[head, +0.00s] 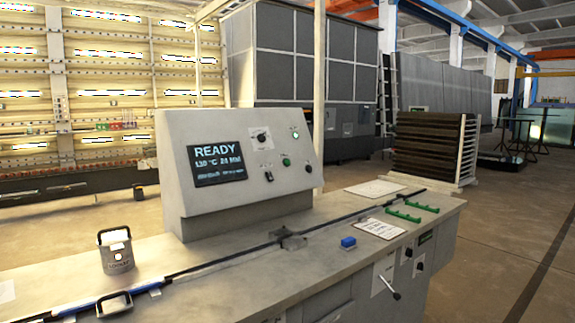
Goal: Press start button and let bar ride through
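A grey sloped control console (235,150) stands on the long bench. Its screen (219,164) reads READY with a smaller line that looks like 130 °C. A green round button (286,161) sits low on the panel's right side; a small green light (295,134) shows above it. I cannot read which control is marked start. A long thin dark bar (225,258) lies along the bench in front of the console and passes through a small grey block (289,240). Neither of my grippers is in view.
A grey block with a black handle (117,254) stands at the bench's left, with another black handle (113,304) nearer. Open floor extends beyond the bench.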

